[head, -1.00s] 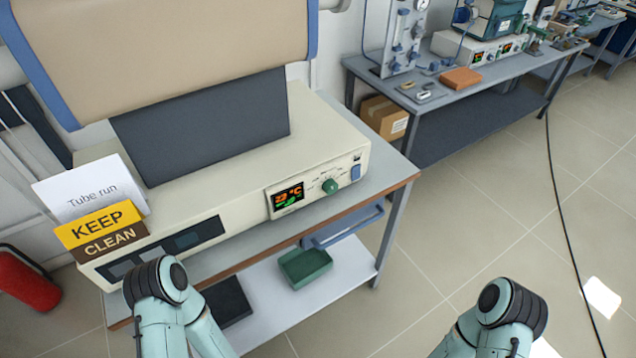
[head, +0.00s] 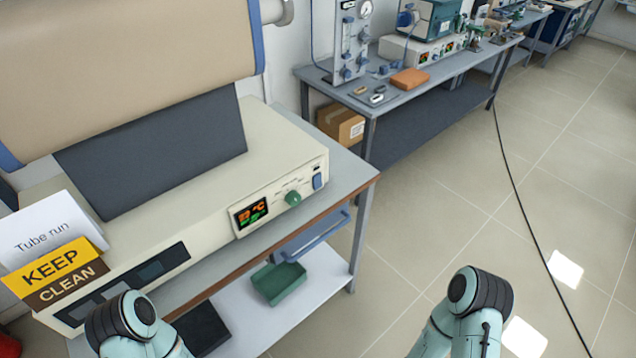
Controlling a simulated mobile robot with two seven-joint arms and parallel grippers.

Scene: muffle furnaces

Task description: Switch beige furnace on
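The beige furnace (head: 268,147) stands on a grey bench at the left, its tube body above a control base. Its front panel has a lit display (head: 251,213) with red-orange and green characters, a green knob (head: 293,198) and a blue rocker switch (head: 318,181) at the right end. I cannot tell the switch's position. My two arms show at the bottom edge, the left below the panel and the right over the floor. Neither gripper's fingers are in view.
A "Tube run" card (head: 45,232) and a "KEEP CLEAN" sign (head: 56,273) stand at the base's left end. A green tray (head: 279,283) lies on the lower shelf. A second bench (head: 420,95) with equipment stands behind. A black cable (head: 530,205) crosses the open floor at right.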

